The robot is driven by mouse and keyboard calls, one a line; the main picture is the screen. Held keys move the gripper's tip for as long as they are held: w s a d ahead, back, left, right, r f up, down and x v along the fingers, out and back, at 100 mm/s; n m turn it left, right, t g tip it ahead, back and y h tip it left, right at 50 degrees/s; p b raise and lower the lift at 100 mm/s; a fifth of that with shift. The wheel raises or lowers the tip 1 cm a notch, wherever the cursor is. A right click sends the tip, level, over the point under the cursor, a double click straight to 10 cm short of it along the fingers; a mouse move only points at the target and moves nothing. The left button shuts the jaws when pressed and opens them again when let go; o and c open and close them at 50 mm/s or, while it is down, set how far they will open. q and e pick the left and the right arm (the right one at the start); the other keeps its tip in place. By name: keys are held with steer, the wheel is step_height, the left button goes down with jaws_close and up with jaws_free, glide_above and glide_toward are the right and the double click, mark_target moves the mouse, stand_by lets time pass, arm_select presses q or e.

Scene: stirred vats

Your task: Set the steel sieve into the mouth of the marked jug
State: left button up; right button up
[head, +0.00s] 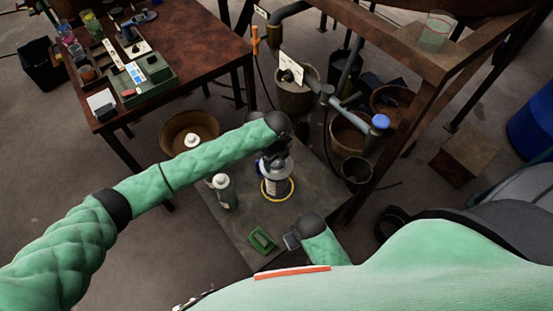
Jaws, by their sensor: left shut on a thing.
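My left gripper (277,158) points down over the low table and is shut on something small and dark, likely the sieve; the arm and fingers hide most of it. Directly below is a grey cylindrical vessel (277,186), likely the marked jug, with a yellow ring at its lower end. Its mouth is hidden by the gripper, so I cannot tell whether the held thing is in it or above it. My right gripper (291,241) is low at the table's front edge, apart from the vessel; its fingers are too small to read.
The low grey table (255,215) also bears a white-capped bottle (223,192) and a green tray (262,240). A brown basin (188,128) with another white-capped container stands behind left.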

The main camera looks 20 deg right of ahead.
arm_select(q)
steer(key=shift+f, duration=1.3)
arm_select(e)
steer(key=shift+f, duration=0.25)
stand_by(0.5)
arm_select(q)
steer(key=o, duration=1.1)
steer(key=shift+c, duration=0.2)
arm_select(e)
steer(key=shift+f, duration=0.1)
arm_select(q)
steer(key=shift+r+b, duration=1.15)
steer(key=shift+r, duration=2.75)
arm_select(e)
step_height(320, 180, up, 4)
steer(key=shift+s+f, duration=0.15)
